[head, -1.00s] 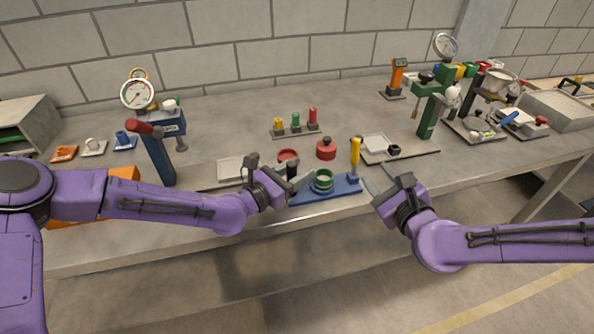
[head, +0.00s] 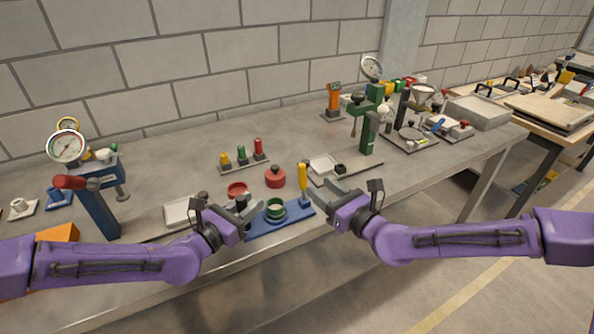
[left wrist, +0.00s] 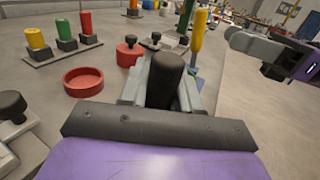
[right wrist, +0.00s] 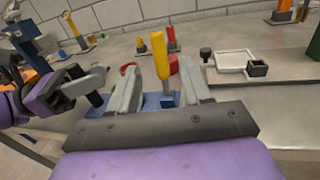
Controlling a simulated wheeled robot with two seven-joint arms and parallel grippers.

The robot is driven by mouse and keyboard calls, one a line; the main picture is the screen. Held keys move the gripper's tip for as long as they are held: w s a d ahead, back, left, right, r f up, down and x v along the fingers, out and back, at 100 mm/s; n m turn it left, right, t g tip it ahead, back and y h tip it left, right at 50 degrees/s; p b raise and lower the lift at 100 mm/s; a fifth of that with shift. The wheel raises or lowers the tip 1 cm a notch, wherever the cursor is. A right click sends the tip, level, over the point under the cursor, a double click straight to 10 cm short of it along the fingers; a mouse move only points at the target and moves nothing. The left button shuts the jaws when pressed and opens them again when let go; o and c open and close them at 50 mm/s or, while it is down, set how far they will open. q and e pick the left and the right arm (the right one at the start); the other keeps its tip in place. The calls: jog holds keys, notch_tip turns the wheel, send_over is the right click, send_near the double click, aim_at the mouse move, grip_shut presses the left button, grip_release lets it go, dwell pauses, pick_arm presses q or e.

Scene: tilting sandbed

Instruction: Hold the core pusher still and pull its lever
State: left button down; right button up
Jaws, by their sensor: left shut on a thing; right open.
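The core pusher (head: 255,229) is a blue base at the table's front edge, with a green ring cup (head: 275,210) and an upright yellow lever (head: 303,177) at its right end. My left gripper (head: 252,207) is at the base's left end. In the left wrist view its fingers are shut on a black upright grip (left wrist: 168,80). My right gripper (head: 318,184) is open beside the lever. In the right wrist view the yellow lever (right wrist: 160,55) stands between the two spread fingers; contact cannot be told. The left gripper hides part of the base's left end.
A red ring dish (head: 237,189) and a red lidded pot (head: 275,177) sit just behind the pusher. A green press (head: 371,125) stands to the right, a blue press (head: 95,200) to the left.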

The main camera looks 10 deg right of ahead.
aim_at(303, 183)
jog(key=x, duration=1)
jog(key=shift+a, duration=0.1)
grip_shut()
